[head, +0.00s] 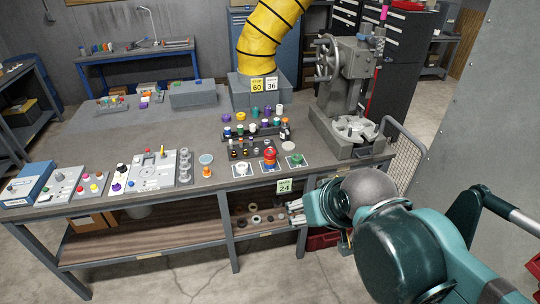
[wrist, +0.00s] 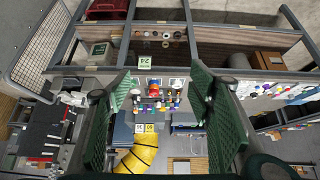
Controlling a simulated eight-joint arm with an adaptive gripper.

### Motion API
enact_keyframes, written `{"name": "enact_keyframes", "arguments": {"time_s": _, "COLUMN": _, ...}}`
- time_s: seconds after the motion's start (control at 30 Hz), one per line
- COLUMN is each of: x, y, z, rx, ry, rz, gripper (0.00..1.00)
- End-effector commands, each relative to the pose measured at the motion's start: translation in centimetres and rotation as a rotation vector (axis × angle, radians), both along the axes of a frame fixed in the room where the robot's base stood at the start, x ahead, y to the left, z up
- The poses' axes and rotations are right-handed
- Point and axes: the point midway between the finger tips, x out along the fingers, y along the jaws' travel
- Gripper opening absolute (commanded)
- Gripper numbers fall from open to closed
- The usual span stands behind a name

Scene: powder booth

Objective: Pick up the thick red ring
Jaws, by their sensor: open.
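A red, thick-looking piece (head: 270,153) stands on a pale card near the front edge of the workbench (head: 150,205). My gripper (head: 297,212) is open and empty, out in front of the bench edge and lower than the bench top. Both fingers show in the wrist view (wrist: 160,76), spread wide apart.
A white ring-like piece (head: 243,168) and a green piece (head: 295,160) sit on cards either side. Racks of coloured pieces (head: 252,130) stand behind. A grey press (head: 348,90) is to the right. Several rings lie on the lower shelf (head: 160,250). A number 24 tag (head: 285,186) hangs at the edge.

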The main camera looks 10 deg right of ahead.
Motion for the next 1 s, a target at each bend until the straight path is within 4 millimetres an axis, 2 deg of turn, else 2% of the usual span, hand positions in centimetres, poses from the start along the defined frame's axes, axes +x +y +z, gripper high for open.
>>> {"name": "enact_keyframes", "arguments": {"time_s": 0.27, "x": 0.1, "y": 0.0, "z": 0.1, "rx": 0.001, "ry": 0.001, "rz": -0.002, "gripper": 0.52}}
{"name": "enact_keyframes", "arguments": {"time_s": 0.47, "x": 1.1, "y": -0.1, "z": 0.8, "rx": 0.008, "ry": 0.011, "rz": -0.02, "gripper": 0.52}}
{"name": "enact_keyframes", "arguments": {"time_s": 0.67, "x": 3.3, "y": -0.2, "z": 2.0, "rx": 0.024, "ry": 0.034, "rz": -0.063, "gripper": 0.52}}
{"name": "enact_keyframes", "arguments": {"time_s": 1.0, "x": 8.4, "y": -0.7, "z": 4.0, "rx": 0.055, "ry": 0.079, "rz": -0.165, "gripper": 0.52}}
